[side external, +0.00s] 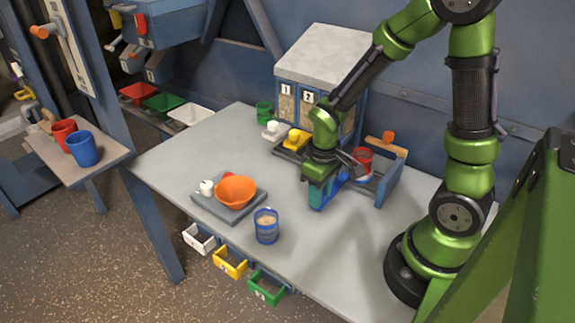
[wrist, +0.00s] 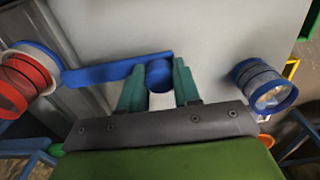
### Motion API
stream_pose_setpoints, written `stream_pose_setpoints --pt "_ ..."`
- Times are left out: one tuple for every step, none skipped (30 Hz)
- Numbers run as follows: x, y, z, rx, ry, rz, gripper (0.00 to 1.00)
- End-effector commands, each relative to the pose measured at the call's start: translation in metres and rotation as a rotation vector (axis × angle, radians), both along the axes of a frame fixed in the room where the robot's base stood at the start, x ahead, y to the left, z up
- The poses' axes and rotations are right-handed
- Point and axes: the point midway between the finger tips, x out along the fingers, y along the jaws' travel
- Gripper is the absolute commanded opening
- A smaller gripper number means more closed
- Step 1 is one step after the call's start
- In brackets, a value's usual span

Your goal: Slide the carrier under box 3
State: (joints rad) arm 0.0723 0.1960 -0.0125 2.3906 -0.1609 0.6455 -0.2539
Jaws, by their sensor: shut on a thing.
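In the wrist view, my gripper (wrist: 160,88) has its teal fingers closed around a round blue knob (wrist: 158,74). A flat blue bar (wrist: 112,70) runs left from the knob to a ring around a red cup (wrist: 24,78). The bar and ring look like the carrier. In the side view, my gripper (side external: 318,195) is low over the table in front of the grey cabinet (side external: 322,55). The red cup (side external: 363,159) stands just right of it. Doors marked 1 (side external: 286,88) and 2 (side external: 308,97) show; my arm covers part of the front, and no number 3 is readable.
A blue bracket with a wooden top (side external: 388,146) stands right of the red cup. Yellow (side external: 297,140) and white (side external: 271,131) pieces sit left of my gripper.

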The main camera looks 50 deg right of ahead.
Motion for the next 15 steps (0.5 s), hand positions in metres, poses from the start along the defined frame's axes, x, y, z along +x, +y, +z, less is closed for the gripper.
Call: stream_pose_setpoints --pt "0.005 0.000 0.000 -0.001 -0.004 0.001 0.15" --pt "0.007 0.000 0.000 -0.001 -0.004 0.001 0.15" --pt "0.010 0.000 0.000 -0.001 -0.004 0.001 0.15" --pt "0.012 0.000 0.000 -0.001 -0.004 0.001 0.15" --pt "0.014 0.000 0.000 -0.001 -0.004 0.001 0.15" --pt "0.017 0.000 0.001 -0.001 -0.004 0.001 0.15" --pt "0.019 0.000 0.001 -0.001 -0.004 0.001 0.15" --pt "0.021 0.000 0.001 -0.001 -0.004 0.001 0.15" --pt "0.024 0.000 0.000 -0.001 -0.004 0.001 0.15" --pt "0.026 0.000 0.000 -0.001 -0.004 0.001 0.15" --pt "0.029 0.000 0.001 -0.001 -0.005 0.001 0.15" --pt "0.031 0.000 0.001 -0.001 -0.005 0.001 0.15" --pt "0.033 0.000 0.001 -0.001 -0.005 0.001 0.15" --pt "0.036 0.000 0.001 -0.001 -0.005 0.001 0.15" --pt "0.038 0.000 0.001 -0.001 -0.005 0.001 0.15"
